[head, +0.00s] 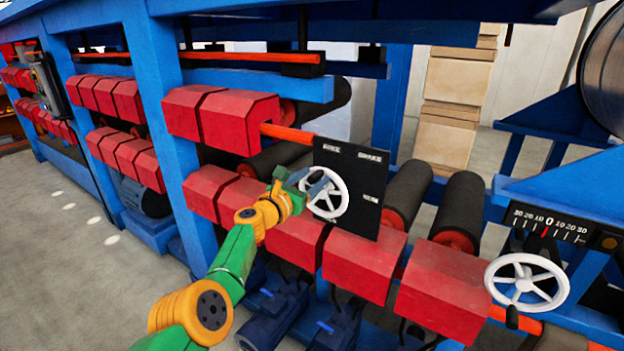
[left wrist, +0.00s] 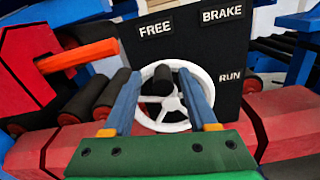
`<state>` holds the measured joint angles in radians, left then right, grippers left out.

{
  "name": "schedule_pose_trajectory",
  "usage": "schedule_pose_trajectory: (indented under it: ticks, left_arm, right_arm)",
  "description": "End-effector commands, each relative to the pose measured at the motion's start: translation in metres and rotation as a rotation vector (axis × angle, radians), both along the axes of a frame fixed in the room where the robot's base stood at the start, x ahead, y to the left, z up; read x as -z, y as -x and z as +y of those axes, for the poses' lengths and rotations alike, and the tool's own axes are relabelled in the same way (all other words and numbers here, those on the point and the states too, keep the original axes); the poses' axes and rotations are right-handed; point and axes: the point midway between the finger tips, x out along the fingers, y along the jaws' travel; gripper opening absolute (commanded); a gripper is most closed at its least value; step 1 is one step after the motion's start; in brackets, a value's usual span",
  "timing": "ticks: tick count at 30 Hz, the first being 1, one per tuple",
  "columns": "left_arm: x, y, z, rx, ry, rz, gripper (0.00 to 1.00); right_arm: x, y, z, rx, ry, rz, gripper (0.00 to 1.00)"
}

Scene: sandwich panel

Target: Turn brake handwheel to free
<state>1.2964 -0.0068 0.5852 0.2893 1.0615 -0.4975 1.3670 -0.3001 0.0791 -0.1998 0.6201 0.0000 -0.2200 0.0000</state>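The white brake handwheel (head: 345,193) is mounted on a black panel (head: 368,205) above the red roller covers. In the left wrist view the handwheel (left wrist: 201,82) has a dark knob (left wrist: 162,77) near the top of its rim. White labels on the panel (left wrist: 228,50) read FREE at the upper left, BRAKE at the upper right and RUN at the right. My left gripper (head: 318,188) is in front of the wheel; in the left wrist view its two blue fingers (left wrist: 160,76) are apart, one on each side of the knob. Contact cannot be made out. My right gripper is not in view.
A second white handwheel (head: 527,283) stands at the lower right under a black scale (head: 550,226) with a red pointer. Red covers (head: 440,290), dark rollers (head: 408,192) and blue frame posts (head: 160,110) surround the panel. Open floor (head: 60,240) lies at the left.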

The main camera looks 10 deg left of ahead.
Motion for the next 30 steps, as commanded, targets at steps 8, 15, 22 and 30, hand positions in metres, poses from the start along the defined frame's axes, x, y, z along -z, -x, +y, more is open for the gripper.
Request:
schedule_pose_trajectory:
  ticks: [8, 15, 22, 30]
  left_arm:
    - [-0.005, 0.005, 0.004, -0.004, -0.001, -0.002, 0.58]
    - [-0.007, 0.025, 0.009, -0.001, -0.001, 0.0, 0.58]
    - [-0.002, 0.052, 0.02, -0.001, 0.0, 0.001, 0.58]
    - [0.0, 0.067, 0.025, 0.0, 0.002, 0.001, 0.58]
  right_arm:
    - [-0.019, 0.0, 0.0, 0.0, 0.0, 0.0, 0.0]
    - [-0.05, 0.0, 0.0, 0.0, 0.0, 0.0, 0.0]
    - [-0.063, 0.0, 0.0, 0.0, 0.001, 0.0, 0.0]
    - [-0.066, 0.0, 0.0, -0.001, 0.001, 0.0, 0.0]
